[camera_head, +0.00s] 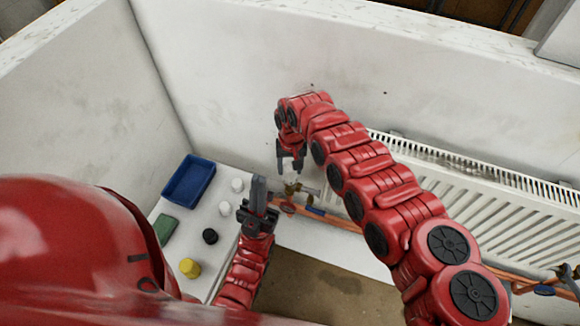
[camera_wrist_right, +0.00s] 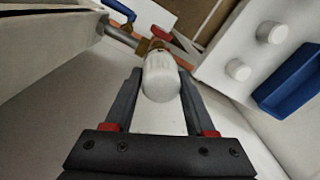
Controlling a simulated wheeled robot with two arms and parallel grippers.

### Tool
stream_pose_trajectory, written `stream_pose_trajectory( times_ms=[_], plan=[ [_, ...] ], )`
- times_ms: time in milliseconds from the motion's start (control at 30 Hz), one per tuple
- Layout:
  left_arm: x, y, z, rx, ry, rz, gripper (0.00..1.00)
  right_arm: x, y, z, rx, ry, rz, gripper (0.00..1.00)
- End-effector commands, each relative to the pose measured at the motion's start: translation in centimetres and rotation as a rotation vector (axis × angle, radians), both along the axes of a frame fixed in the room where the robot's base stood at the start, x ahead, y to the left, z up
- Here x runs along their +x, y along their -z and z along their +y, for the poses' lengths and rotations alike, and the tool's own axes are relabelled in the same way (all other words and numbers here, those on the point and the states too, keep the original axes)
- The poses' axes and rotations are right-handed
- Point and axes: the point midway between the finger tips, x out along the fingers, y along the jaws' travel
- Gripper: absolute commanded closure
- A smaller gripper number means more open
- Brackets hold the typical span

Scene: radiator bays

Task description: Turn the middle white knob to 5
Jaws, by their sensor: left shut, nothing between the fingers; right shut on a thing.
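A white knob (camera_wrist_right: 161,78) sits on a brass valve (camera_wrist_right: 150,46) at the end of a radiator pipe. In the right wrist view my right gripper (camera_wrist_right: 160,82) has one finger on each side of the knob and is shut on it. No numbers or marks can be read on the knob. In the head view my right gripper (camera_head: 291,160) points down at the valve (camera_head: 293,188), and the knob is mostly hidden there. My left gripper (camera_head: 258,194) is shut and empty, over the right edge of the white table, left of the valve.
The white radiator (camera_head: 470,200) runs along the wall to the right, with copper pipes below. The white table (camera_head: 205,225) holds a blue tray (camera_head: 188,181), white knobs (camera_head: 237,184), a black knob (camera_head: 210,236), a yellow knob (camera_head: 190,268) and a green block (camera_head: 166,226). Another valve (camera_head: 566,278) is far right.

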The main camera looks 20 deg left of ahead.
Motion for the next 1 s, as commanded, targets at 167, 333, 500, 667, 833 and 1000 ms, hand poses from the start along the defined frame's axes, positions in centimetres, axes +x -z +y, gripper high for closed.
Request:
stream_pose_trajectory(
  times_ms=[167, 333, 500, 667, 833, 1000],
  plan=[
    [0.0, 0.0, 0.0, 0.0, 0.0, 0.0, 1.0, 0.0, 0.0, 0.0, 0.001, 0.0, 0.0, 0.99],
    [0.0, 1.3, 0.0, 0.0, 0.0, 0.0, 1.0, 0.1, 0.5, 0.0, 0.001, -0.057, -0.001, 1.0],
    [0.0, 4.3, 0.0, 0.0, 0.0, 0.0, 1.0, 0.2, 0.7, 0.0, 0.003, -0.255, -0.004, 1.0],
    [0.0, 5.6, 0.0, 0.0, 0.0, 0.0, 1.0, 0.1, 0.3, 0.1, 0.001, -0.381, -0.002, 1.0],
    [0.0, 5.4, 0.0, 0.0, 0.0, 0.0, 1.0, 0.0, 0.0, 0.0, 0.0, -0.407, 0.001, 1.0],
    [0.0, 5.4, 0.0, 0.0, 0.0, 0.0, 1.0, 0.0, -0.1, 0.0, 0.0, -0.406, 0.001, 1.0]
  ],
)
